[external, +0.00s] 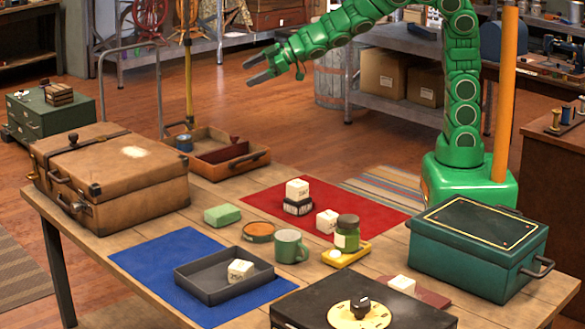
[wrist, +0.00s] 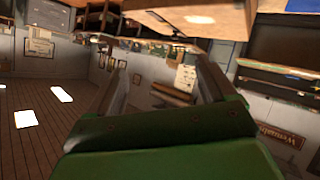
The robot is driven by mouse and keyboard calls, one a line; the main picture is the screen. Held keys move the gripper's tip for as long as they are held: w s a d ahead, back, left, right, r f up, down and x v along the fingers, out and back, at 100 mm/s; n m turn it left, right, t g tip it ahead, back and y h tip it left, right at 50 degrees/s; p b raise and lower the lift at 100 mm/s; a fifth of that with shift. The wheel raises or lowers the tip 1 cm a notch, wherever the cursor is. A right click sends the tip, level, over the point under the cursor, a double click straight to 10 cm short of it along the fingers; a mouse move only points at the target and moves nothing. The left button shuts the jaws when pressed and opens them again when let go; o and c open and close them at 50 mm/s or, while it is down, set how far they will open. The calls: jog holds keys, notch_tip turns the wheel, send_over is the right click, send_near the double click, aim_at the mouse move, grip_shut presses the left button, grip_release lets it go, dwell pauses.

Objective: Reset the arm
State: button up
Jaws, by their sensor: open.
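My gripper (external: 258,71) is at the end of my green arm, raised above the far side of the table and pointing left. Its two grey fingers are apart with nothing between them. In the wrist view the fingers of my gripper (wrist: 155,85) stand apart in front of the room, which appears tilted. My arm rises from its green base at the right back of the table and bends over to the left. It touches nothing on the table.
The wooden table (external: 150,236) holds a brown suitcase (external: 110,180), a teal box (external: 478,250), a red mat (external: 265,200), a blue mat (external: 150,258) and a dark tray (external: 200,285). A green mug (external: 289,246) and several pale blocks stand mid-table. Open air surrounds my gripper.

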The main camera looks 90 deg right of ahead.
jog(key=s+d+f+m+g+h, duration=0.2)
jog(key=s+d+m+g, duration=0.15)
jog(key=s, duration=0.45)
jog(key=s+d+f+m+g+h, duration=0.1)
jog(key=s+d+f+m+g, duration=0.15)
jog(key=s+d+m, duration=0.4)
jog(key=s+a+f+g+y, duration=0.1)
jog(key=s+a+g, duration=0.15)
jog(key=s, duration=0.45)
jog(key=s+a+f+n+g+y, duration=0.1)
jog(key=s+a+f, duration=0.15)
jog(key=s, duration=0.45)
jog(key=s+a+f+g+y, duration=0.1)
jog(key=s+a+g, duration=0.1)
jog(key=s+a, duration=0.35)
jog(key=s+d+r+n+g, duration=0.2)
jog(key=s+n, duration=0.1)
jog(key=s, duration=1.1)
jog(key=shift+d+r+n+g, duration=0.15)
jog(key=shift+r+n+g, duration=0.05)
jog(key=shift+n+g, duration=0.15)
